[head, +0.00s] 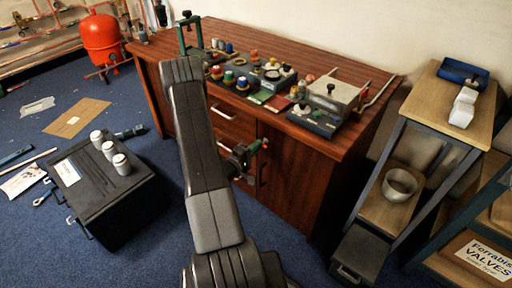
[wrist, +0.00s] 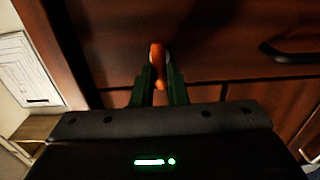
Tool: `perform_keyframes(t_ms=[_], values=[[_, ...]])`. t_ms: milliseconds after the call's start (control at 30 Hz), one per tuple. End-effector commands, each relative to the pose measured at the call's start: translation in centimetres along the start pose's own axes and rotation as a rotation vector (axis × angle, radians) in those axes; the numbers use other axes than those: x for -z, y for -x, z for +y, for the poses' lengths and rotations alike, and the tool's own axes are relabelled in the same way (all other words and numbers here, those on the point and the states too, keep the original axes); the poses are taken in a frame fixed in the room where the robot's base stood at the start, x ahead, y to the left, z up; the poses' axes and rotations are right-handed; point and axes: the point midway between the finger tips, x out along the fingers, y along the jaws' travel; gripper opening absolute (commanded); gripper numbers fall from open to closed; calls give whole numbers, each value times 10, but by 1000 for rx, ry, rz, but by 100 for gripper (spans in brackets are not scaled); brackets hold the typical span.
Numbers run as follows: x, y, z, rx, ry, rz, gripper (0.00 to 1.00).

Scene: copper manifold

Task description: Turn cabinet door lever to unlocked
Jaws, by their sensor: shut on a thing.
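The wooden cabinet (head: 292,182) stands in the middle of the head view, with drawers and a door below its top. The door lever, with an orange grip (wrist: 157,56), shows between my green fingers in the wrist view. My gripper (head: 256,148) is in front of the cabinet front in the head view, and also shows in the wrist view (wrist: 160,78). It is shut on the lever. The lever's base and any lock marking are hidden or too dark to tell.
A black toolbox (head: 112,200) with white cups stands on the floor to the left. A shelf unit (head: 385,205) stands to the right. Several valves and boxes crowd the cabinet top.

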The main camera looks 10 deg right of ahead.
Motion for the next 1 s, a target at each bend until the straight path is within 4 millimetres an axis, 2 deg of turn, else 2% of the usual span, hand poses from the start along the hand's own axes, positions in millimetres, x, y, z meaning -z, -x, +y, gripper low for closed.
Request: perform_keyframes(t_ms=[367, 400, 500, 833, 1000], values=[[0, 0, -1, 1, 8, 1, 0], [0, 0, -1, 1, 8, 1, 15], [0, 0, -1, 1, 8, 1, 34], [0, 2, 0, 1, 7, 1, 35], [1, 22, 0, 2, 9, 5, 35]])
